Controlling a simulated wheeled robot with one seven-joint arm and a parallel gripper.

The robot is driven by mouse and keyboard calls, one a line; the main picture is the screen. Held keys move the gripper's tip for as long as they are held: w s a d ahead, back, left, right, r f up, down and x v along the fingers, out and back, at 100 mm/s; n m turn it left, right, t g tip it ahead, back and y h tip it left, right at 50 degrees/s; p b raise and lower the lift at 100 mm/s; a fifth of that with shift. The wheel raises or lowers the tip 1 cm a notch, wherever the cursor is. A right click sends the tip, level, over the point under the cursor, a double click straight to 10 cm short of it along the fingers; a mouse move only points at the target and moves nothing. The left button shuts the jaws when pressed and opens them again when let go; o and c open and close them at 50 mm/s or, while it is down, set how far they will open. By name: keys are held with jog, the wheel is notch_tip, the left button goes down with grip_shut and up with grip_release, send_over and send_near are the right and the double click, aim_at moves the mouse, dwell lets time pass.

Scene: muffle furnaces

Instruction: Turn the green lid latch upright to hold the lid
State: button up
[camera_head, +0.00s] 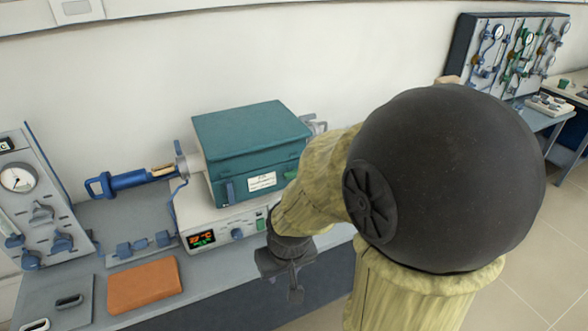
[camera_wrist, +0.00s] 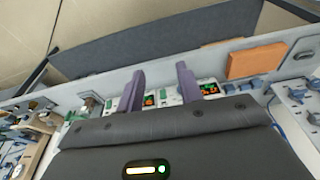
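A teal furnace box (camera_head: 235,160) with a teal lid (camera_head: 250,125) stands on a white control base (camera_head: 215,228) in the head view. The lid looks closed. A small green piece (camera_head: 291,172), which looks like the lid latch, shows at the front right of the box, partly hidden by my arm. I cannot tell its exact angle. My gripper (camera_head: 288,278) is below and in front of the box, apart from the latch. In the wrist view my gripper's two fingers (camera_wrist: 160,80) stand apart with nothing held between them. The latch cannot be made out there.
A blue latch (camera_head: 229,190) is at the box's front left. An orange pad (camera_head: 145,285) lies on the bench, left of the furnace. A blue-handled tool (camera_head: 130,181) and a gauge panel (camera_head: 35,195) are farther left. A lit display (camera_head: 201,238) is on the base.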

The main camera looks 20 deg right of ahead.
jog(key=shift+w, duration=0.25)
